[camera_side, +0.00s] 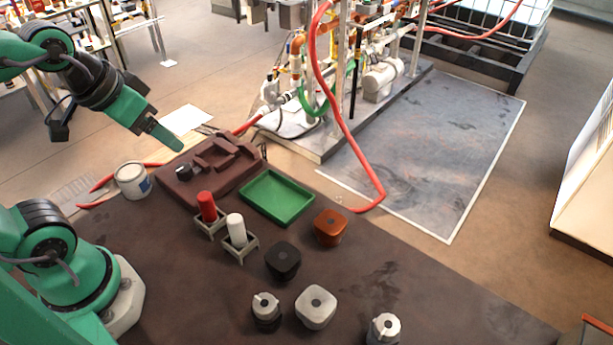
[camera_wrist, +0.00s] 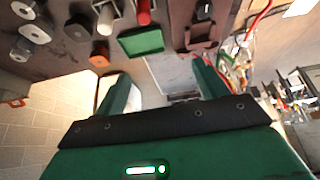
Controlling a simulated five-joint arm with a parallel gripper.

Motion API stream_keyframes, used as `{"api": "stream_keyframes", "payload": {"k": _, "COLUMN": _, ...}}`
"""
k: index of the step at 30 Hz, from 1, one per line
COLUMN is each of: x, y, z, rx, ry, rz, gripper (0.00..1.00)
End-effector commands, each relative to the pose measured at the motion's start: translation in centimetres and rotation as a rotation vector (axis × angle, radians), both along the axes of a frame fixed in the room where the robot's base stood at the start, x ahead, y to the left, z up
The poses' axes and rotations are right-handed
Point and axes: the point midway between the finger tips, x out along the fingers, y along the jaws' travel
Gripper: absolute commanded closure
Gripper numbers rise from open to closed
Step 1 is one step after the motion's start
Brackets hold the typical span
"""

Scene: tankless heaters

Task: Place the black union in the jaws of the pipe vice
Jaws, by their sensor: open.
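The black union (camera_side: 283,261), a dark block with a hole in its top, stands on the brown table; it also shows in the wrist view (camera_wrist: 77,29). The brown pipe vice (camera_side: 232,172) is at the table's far edge, with a small black knob-like part (camera_side: 184,172) at its left end. I see no union between its jaws. The vice also shows at the top of the wrist view (camera_wrist: 199,35). My gripper (camera_wrist: 160,72) is open and empty, raised in the air above and behind the vice. It is well apart from the union.
A green tray (camera_side: 277,198), red and white cylinders (camera_side: 207,207) in stands, and a copper fitting (camera_side: 331,227) stand between union and vice or nearby. Grey fittings (camera_side: 316,307) are in front. A paint can (camera_side: 132,181) is left of the vice.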

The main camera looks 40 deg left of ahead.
Motion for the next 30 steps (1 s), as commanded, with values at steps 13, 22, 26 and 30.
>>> {"api": "stream_keyframes", "payload": {"k": 13, "x": 1.9, "y": -4.2, "z": -1.7, "rx": -0.158, "ry": 0.103, "rz": 0.182, "gripper": 0.28}}
{"api": "stream_keyframes", "payload": {"k": 22, "x": 2.8, "y": -9.1, "z": -3.9, "rx": -0.273, "ry": 0.222, "rz": 0.405, "gripper": 0.28}}
{"api": "stream_keyframes", "payload": {"k": 26, "x": 2.9, "y": -11.4, "z": -5.0, "rx": -0.306, "ry": 0.270, "rz": 0.506, "gripper": 0.28}}
{"api": "stream_keyframes", "payload": {"k": 30, "x": 2.6, "y": -13.8, "z": -6.4, "rx": -0.329, "ry": 0.318, "rz": 0.622, "gripper": 0.28}}
